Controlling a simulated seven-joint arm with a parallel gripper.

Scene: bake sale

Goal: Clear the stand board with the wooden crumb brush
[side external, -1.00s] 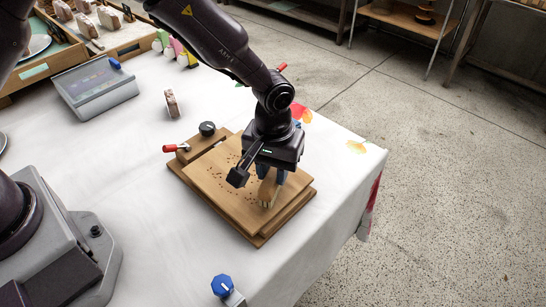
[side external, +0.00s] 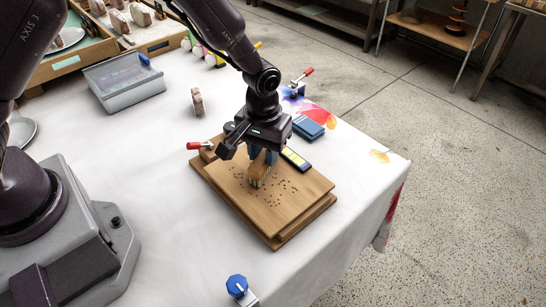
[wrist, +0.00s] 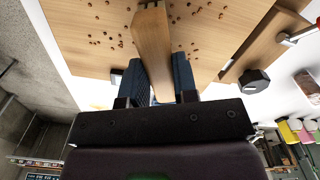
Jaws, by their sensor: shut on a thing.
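The stand board (side external: 285,217) is a light wooden board on a wider wooden base, on the white table. Small brown crumbs (side external: 283,187) are scattered over it, mostly around and right of the brush. The wooden crumb brush (side external: 258,174) is held upright, bristles down at the board; I cannot tell if they touch. My gripper (side external: 262,157), with blue fingers, is shut on the brush over the back part of the board. In the wrist view the brush (wrist: 153,45) stands between the fingers (wrist: 160,88), with crumbs (wrist: 105,38) on both sides.
A red-handled clamp (side external: 200,146) is at the board's left corner. A dark device with a yellow screen (side external: 295,158) and a blue box (side external: 309,129) are close behind the board. A blue-knobbed clamp (side external: 237,286) is at the front edge. An upright slice (side external: 197,101) stands behind left.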

